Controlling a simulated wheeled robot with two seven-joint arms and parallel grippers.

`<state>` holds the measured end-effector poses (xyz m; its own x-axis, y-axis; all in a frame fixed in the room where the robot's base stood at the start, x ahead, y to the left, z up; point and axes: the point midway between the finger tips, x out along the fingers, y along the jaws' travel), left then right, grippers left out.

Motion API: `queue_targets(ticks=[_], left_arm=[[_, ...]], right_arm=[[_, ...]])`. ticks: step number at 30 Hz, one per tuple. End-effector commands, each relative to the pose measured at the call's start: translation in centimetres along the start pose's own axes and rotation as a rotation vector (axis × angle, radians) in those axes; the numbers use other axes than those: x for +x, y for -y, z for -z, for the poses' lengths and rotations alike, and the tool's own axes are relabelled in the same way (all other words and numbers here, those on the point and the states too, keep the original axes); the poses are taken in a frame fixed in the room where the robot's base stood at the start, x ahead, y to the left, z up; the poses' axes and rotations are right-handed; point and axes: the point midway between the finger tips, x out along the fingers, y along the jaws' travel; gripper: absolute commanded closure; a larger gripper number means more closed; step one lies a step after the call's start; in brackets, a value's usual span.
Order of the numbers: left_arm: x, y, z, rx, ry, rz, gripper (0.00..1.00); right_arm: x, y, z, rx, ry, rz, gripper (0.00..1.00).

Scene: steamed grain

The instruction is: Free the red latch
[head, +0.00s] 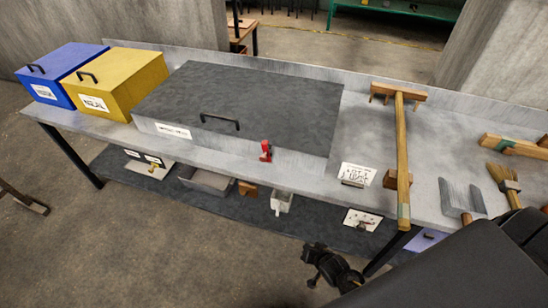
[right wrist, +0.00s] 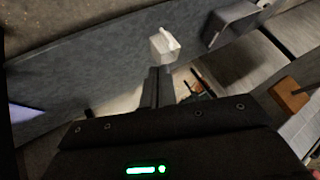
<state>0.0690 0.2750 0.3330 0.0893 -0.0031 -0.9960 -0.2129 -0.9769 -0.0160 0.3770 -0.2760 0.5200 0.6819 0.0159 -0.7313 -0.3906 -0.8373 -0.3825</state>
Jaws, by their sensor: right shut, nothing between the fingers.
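The red latch (head: 265,151) is a small upright piece at the front edge of the large dark grey box (head: 245,88), right of its black handle. The box lid lies flat and looks closed. My right gripper (head: 312,256) is low in front of the table, below the tabletop and apart from the latch. Its fingers (right wrist: 158,88) are together and empty in the right wrist view. The latch does not show in that view. My left gripper is not in view.
Blue (head: 55,75) and yellow (head: 115,80) boxes stand left on the table (head: 345,205). A long wooden-handled tool (head: 401,150), a sign (head: 357,172) and a brush (head: 505,182) lie right. A white container (head: 281,201) is on the lower shelf, also visible in the right wrist view (right wrist: 164,45).

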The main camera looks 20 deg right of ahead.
Motion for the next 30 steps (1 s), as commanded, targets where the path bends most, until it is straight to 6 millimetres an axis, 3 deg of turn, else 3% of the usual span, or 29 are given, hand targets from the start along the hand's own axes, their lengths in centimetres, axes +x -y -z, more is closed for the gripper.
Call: queue_targets(ticks=[1, 3, 6, 9, 12, 15, 18, 30], left_arm=[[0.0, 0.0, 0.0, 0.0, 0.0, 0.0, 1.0], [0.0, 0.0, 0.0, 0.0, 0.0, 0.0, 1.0], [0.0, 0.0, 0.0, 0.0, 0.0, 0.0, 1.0], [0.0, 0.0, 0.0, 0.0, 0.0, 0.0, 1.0], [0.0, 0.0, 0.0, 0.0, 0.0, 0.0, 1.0], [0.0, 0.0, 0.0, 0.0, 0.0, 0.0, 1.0], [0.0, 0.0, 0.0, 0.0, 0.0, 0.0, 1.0], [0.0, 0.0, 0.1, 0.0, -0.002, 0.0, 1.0]], right_arm=[[0.6, -3.1, -4.8, -0.102, 0.087, -0.056, 1.0], [0.5, -7.0, -10.7, -0.255, 0.205, -0.107, 1.0], [-1.1, -11.7, -18.0, -0.442, 0.365, -0.143, 1.0], [-3.4, -15.2, -23.5, -0.585, 0.496, -0.152, 1.0], [-5.4, -17.4, -27.0, -0.681, 0.589, -0.145, 1.0], [-6.7, -18.6, -29.0, -0.735, 0.643, -0.137, 1.0], [-7.3, -19.0, -29.8, -0.756, 0.663, -0.133, 1.0], [-7.3, -19.1, -29.8, -0.758, 0.664, -0.133, 1.0]])
